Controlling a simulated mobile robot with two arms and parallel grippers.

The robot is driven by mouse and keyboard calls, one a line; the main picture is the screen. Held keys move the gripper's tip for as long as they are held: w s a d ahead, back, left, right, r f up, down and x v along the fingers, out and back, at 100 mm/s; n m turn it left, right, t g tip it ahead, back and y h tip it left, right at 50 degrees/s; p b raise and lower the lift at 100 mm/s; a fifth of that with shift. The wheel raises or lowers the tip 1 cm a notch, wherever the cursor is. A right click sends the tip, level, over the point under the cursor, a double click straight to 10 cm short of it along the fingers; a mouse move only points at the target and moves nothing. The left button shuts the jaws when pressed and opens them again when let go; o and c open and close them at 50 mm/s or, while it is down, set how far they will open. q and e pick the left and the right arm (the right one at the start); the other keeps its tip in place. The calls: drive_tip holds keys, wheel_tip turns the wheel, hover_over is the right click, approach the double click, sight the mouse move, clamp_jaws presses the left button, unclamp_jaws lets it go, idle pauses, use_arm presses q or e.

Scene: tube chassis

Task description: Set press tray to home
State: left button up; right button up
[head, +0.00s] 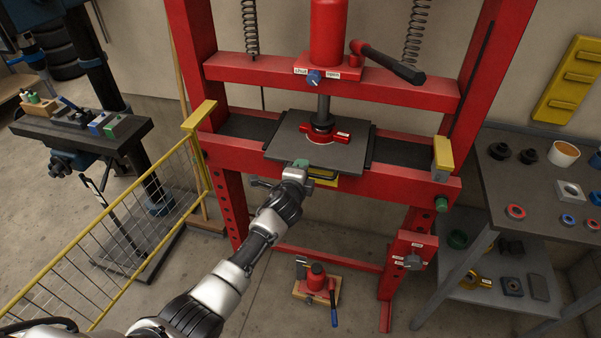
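The press tray (345,157) is a dark grey flat plate on the bed of the red press (230,153), under the ram (322,108). A red piece with a white label lies on it below the ram, over a pale round mark. A yellow and dark handle-like part (323,181) shows under the tray's front edge. My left gripper (301,166) is at the tray's front edge, left of that part. Its fingers are small and partly hidden, so I cannot tell whether they are open or touching the tray. My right gripper is not in view.
A yellow mesh fence (120,225) is at left. A red jack (316,280) stands on the floor below. A grey table (520,190) with rings and cups is at right. A black-handled lever (390,64) juts out above.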

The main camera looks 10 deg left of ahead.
use_arm(q)
drive_tip(key=v, duration=1)
drive_tip(key=shift+s+p, duration=0.35)
drive_tip(key=shift+p, duration=0.05)
drive_tip(key=s+a+f+n+g, duration=0.15)
drive_tip(key=s+f, duration=0.35)
drive_tip(key=f, duration=0.5)
drive_tip(key=s+a+f+n+g, duration=0.1)
drive_tip(key=s+f+n+g, duration=0.2)
drive_tip(key=s+f, duration=0.5)
drive_tip(key=s+a+f+n+g, duration=0.2)
drive_tip(key=s+f+n+g, duration=0.1)
drive_tip(key=f, duration=0.9)
drive_tip(key=s+a+f+n+g, duration=0.1)
drive_tip(key=s+f, duration=0.4)
drive_tip(key=s, duration=0.6)
drive_tip(key=s+a+f+n+g, duration=0.1)
drive_tip(key=s+f+n+g, duration=0.2)
drive_tip(key=s, duration=0.8)
drive_tip(key=s+a+f+n+g, duration=0.1)
drive_tip(key=s+f+n+g, duration=0.2)
drive_tip(key=s+f, duration=0.4)
drive_tip(key=s+n, duration=0.1)
drive_tip(key=s, duration=0.4)
drive_tip(key=shift+a+f+y, duration=0.3)
drive_tip(key=shift+a, duration=0.05)
drive_tip(key=shift+n, duration=0.25)
